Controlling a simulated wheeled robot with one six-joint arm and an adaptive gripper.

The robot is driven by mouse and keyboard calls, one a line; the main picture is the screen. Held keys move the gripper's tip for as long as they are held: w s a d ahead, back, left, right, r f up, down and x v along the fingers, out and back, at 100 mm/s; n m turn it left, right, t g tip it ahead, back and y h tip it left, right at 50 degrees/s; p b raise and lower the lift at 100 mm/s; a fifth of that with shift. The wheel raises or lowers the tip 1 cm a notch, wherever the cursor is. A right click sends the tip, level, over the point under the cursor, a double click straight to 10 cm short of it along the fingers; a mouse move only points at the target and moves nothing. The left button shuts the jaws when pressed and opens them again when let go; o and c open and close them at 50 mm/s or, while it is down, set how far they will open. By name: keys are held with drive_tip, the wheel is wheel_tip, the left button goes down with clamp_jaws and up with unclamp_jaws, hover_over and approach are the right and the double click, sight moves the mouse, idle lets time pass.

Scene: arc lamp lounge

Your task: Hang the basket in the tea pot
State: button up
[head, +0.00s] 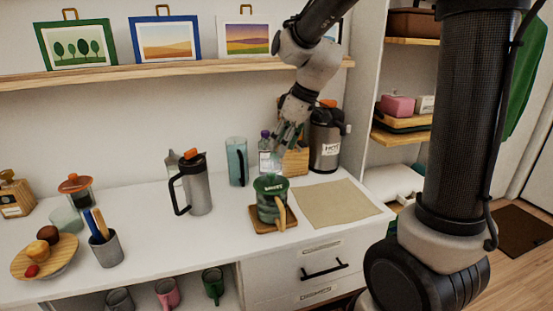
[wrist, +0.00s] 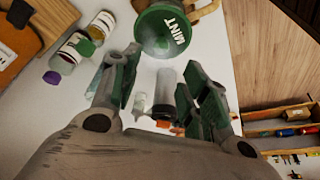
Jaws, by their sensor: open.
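A green pot marked MINT (head: 270,208) with a light wooden handle stands upright on a wooden trivet (head: 260,226) near the counter's middle. I take it for the tea pot. Its green MINT top shows in the wrist view (wrist: 160,30), beyond my fingertips. I cannot make out a separate basket, or whether one sits in the pot. My gripper (head: 280,148) hangs above and behind the pot, pointing down, apart from it. In the wrist view its fingers (wrist: 160,66) are spread with nothing between them.
A grey jug (head: 197,190) and blue tumbler (head: 237,162) stand left of the pot. A purple-capped bottle (head: 265,155) and dark flask (head: 326,140) stand behind. A beige mat (head: 328,203) lies bare at right. A shelf (head: 170,68) runs above.

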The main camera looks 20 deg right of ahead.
drive_tip(key=s+d+r+m+h, duration=0.1)
drive_tip(key=s+d+m, duration=0.2)
drive_tip(key=s, duration=0.5)
drive_tip(key=s+d+r+m+h, duration=0.1)
drive_tip(key=s+d+r+m, duration=0.1)
drive_tip(key=s+d, duration=0.3)
drive_tip(key=s+d+r+m+t+h, duration=0.1)
drive_tip(key=s+d+m, duration=0.2)
drive_tip(key=s, duration=0.8)
drive_tip(key=shift+d+r+m, duration=0.4)
drive_tip(key=shift+d, duration=0.15)
